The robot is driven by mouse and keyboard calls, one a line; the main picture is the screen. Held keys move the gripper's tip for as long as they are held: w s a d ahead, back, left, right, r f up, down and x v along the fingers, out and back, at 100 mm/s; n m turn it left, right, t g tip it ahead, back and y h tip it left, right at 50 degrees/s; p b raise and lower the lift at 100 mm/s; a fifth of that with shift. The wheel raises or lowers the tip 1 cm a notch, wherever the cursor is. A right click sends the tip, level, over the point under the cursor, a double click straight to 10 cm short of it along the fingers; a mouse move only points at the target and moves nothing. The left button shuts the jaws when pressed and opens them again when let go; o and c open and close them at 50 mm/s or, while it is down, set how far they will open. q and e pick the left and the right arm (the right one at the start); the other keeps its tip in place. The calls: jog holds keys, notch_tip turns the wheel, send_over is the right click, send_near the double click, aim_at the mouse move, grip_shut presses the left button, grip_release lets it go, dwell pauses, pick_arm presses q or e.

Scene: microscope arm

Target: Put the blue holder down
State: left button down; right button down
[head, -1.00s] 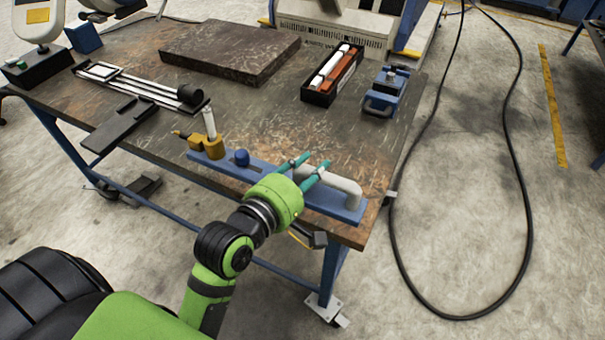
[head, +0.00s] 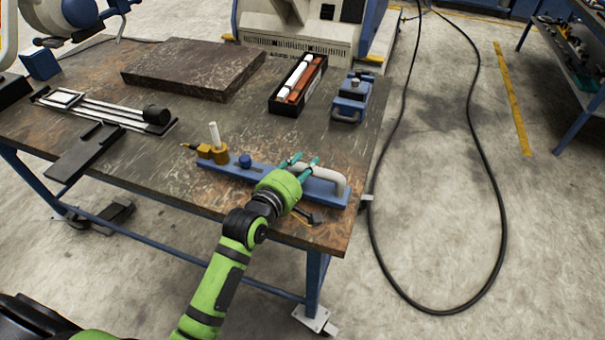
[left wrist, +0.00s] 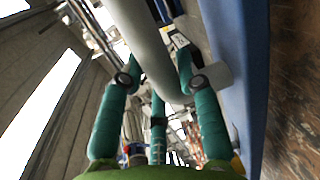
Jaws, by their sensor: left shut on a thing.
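The blue holder is a long blue bar (head: 328,197) with a grey curved handle (head: 339,180), a blue knob (head: 245,160) and a brass-coloured block with a white rod (head: 214,136) at its left end. In the head view it lies level over the front right part of the workbench; whether its underside touches the top is hard to tell. My left gripper (head: 301,163) is shut on the handle with its teal fingers. In the left wrist view the handle (left wrist: 150,50) passes between the fingers, with the blue bar (left wrist: 235,60) alongside. My right gripper is out of view.
The workbench (head: 215,195) has bare wood around the holder. Behind stand a dark stone slab (head: 190,68), a black box with white and red bars (head: 297,85) and a blue clamp-like device (head: 351,97). A slide rail (head: 105,110) and black plate (head: 88,150) lie left.

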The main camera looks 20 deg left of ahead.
pick_arm(q)
notch_tip(320, 180, down, 2)
jog(key=shift+a+f, duration=0.1)
jog(key=c, duration=1.2)
grip_release()
jog(key=shift+f, duration=0.3)
jog(key=o, duration=0.3)
jog(key=shift+s, duration=0.1)
jog(key=shift+o, duration=0.2)
jog(key=shift+r, duration=0.15)
jog(key=v, duration=1.2)
jog(key=shift+b, duration=0.35)
jog(key=shift+r, duration=0.1)
